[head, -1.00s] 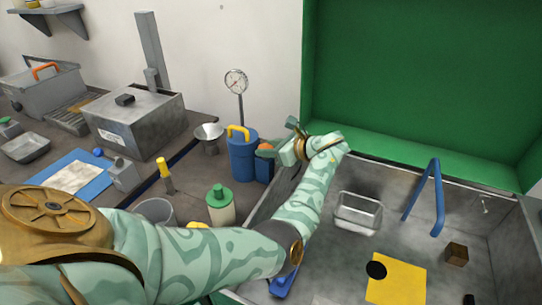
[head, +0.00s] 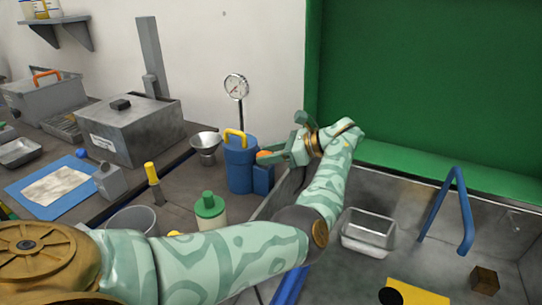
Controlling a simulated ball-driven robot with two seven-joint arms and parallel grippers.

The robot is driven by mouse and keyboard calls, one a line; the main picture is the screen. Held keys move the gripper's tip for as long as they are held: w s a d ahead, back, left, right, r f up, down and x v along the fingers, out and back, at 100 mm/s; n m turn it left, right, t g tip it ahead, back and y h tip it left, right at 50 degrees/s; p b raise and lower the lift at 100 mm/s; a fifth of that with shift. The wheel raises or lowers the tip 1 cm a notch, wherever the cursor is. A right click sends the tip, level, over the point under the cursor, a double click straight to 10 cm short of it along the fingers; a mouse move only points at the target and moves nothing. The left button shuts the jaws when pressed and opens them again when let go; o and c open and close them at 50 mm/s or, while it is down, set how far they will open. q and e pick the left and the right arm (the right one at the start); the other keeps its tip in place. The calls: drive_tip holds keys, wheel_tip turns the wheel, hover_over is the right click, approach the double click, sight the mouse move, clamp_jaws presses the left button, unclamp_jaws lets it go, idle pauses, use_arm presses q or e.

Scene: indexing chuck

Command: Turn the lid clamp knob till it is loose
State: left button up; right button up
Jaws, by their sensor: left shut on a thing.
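My left gripper (head: 285,142) is at the far left corner of the grey basin, in front of the green panel. My right gripper is not in view.
A blue canister (head: 240,164) with a yellow handle and an orange-topped blue item (head: 263,179) stand close left of the gripper. A gauge (head: 236,88) rises behind. A metal tray (head: 368,232) and blue handle (head: 464,210) are in the basin. A green-capped jar (head: 210,212) stands near my arm.

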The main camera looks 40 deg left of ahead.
use_arm(q)
drive_tip(key=shift+f, duration=0.15)
drive_tip(key=o, duration=1)
drive_tip(key=shift+c, duration=0.2)
drive_tip(key=b+v, duration=1.1)
drive_tip(key=v, duration=0.5)
drive_tip(key=shift+r+b, duration=0.2)
drive_tip(key=shift+b, duration=0.1)
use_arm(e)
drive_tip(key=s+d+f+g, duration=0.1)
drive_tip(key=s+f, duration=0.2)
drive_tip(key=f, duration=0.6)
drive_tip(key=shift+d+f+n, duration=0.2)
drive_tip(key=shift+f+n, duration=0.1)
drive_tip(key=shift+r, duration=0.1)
